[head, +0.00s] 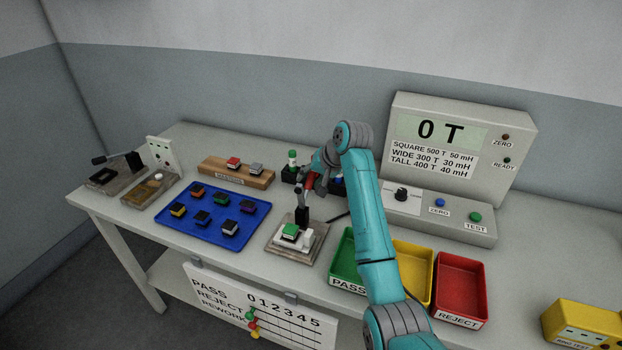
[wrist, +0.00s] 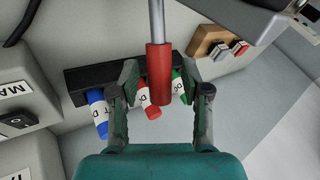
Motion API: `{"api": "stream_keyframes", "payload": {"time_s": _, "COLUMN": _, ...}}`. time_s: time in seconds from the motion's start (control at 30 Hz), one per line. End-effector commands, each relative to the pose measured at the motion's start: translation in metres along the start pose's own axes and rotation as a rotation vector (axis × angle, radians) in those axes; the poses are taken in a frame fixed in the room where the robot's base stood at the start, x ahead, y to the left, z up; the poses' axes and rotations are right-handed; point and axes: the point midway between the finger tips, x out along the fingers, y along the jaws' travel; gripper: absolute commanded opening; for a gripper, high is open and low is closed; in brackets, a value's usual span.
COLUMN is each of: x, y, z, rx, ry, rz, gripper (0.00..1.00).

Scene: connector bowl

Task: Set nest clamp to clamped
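The nest clamp (head: 301,214) stands upright at the back of a small nest plate (head: 277,249) at the middle of the bench. Its red handle (head: 309,181) points up beside my gripper (head: 317,172). A green-topped connector (head: 290,230) sits in the nest. In the wrist view the red handle (wrist: 158,58) hangs on a grey rod between the two fingers of my gripper (wrist: 160,88). The fingers are apart, with a visible gap on both sides of the handle. In the head view my arm partly hides the gripper.
A blue tray (head: 168,236) with several connectors lies left of the nest. Green (head: 345,247), yellow (head: 418,252) and red (head: 466,262) bins stand to the right. Behind the handle, a dark rack (wrist: 75,79) holds coloured bottles. A test unit (head: 452,205) stands at the back right.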

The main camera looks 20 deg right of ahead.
Motion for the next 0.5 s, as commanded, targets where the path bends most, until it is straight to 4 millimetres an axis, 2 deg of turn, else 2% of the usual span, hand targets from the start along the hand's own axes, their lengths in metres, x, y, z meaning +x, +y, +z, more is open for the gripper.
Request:
{"api": "stream_keyframes", "payload": {"time_s": 0.03, "x": -0.0001, "y": 0.0, "z": 0.0, "rx": 0.0, "ry": 0.0, "rz": 0.0, "gripper": 0.33}}
{"api": "stream_keyframes", "payload": {"time_s": 0.17, "x": -0.0002, "y": -0.0001, "z": 0.0, "rx": 0.0, "ry": 0.0, "rz": 0.0, "gripper": 0.0}}
{"api": "stream_keyframes", "payload": {"time_s": 0.5, "x": -0.0008, "y": -0.0004, "z": 0.0, "rx": -0.005, "ry": 0.007, "rz": 0.001, "gripper": 0.0}}
